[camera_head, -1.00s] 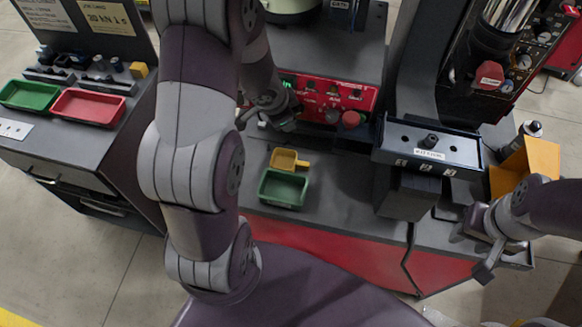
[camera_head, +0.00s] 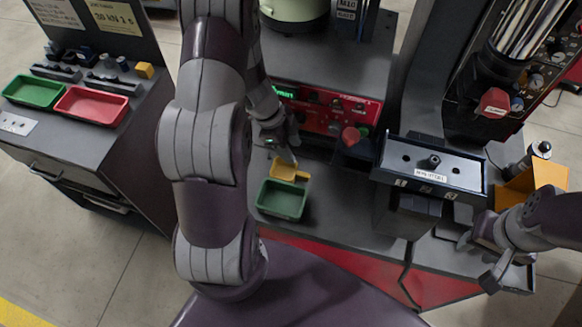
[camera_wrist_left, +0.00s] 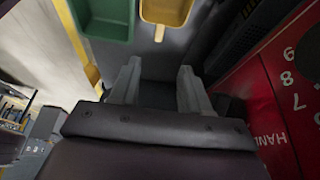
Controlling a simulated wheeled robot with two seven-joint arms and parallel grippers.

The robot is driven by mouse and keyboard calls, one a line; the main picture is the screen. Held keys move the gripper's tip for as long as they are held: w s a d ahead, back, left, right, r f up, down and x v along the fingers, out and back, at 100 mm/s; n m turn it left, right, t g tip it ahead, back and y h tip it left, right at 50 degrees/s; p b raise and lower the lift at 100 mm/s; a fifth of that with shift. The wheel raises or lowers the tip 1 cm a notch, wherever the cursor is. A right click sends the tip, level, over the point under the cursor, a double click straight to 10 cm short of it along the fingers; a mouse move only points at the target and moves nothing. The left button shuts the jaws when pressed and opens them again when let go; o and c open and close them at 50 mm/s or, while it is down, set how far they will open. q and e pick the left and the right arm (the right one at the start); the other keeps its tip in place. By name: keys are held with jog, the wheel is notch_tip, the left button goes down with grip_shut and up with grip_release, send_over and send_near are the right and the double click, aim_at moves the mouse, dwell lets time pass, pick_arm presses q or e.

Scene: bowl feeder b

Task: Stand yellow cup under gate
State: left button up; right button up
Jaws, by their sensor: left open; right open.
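The yellow cup (camera_head: 284,169), with a short handle on its right side, sits on the grey bench behind a green tray (camera_head: 281,200). My left gripper (camera_head: 283,147) is open and empty just behind the cup; a fingertip shows near the cup's back edge. In the left wrist view, the open left gripper (camera_wrist_left: 158,85) points toward the cup (camera_wrist_left: 167,11), whose handle faces the fingers with a gap between. My right gripper (camera_head: 481,257) is open and empty at the bench's right front. I cannot clearly make out the gate.
A red control panel (camera_head: 322,112) with knobs stands close behind the left gripper. A dark labelled block (camera_head: 431,165) stands right of it, with an orange bin (camera_head: 535,181) beyond. A green tray (camera_head: 34,92) and a red tray (camera_head: 91,106) lie on the left bench.

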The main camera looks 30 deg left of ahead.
aim_at(304, 175)
pick_arm(q)
jog(key=b+x, duration=0.1)
jog(key=x, duration=0.5)
jog(key=b+x, duration=0.1)
jog(key=x, duration=0.5)
jog(key=shift+s+a+f+b, duration=0.1)
jog(key=shift+f+b, duration=0.25)
jog(key=shift+f, duration=0.15)
grip_shut()
